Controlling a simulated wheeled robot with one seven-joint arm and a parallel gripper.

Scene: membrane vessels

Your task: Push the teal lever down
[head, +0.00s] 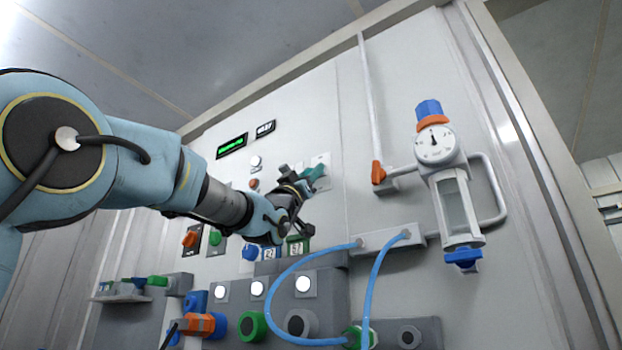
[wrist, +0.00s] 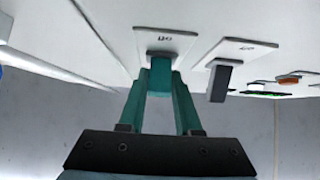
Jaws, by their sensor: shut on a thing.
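The teal lever (head: 316,172) sticks out from a light plate on the upright white panel. In the wrist view the teal lever (wrist: 159,66) comes out of a labelled white plate, between my fingertips. My gripper (head: 302,183) is at the lever in the head view, with my arm reaching in from the left. In the wrist view my gripper (wrist: 160,82) has its two fingers closed in on the lever from both sides. The fingers hide part of the lever, and its exact tilt is hard to tell.
A dark lever (wrist: 219,82) on its own plate stands close to the right in the wrist view. A gauge (head: 435,144), an orange-handled valve (head: 378,173) and blue hoses (head: 367,300) are to the right and below. Several knobs and buttons lie below my arm.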

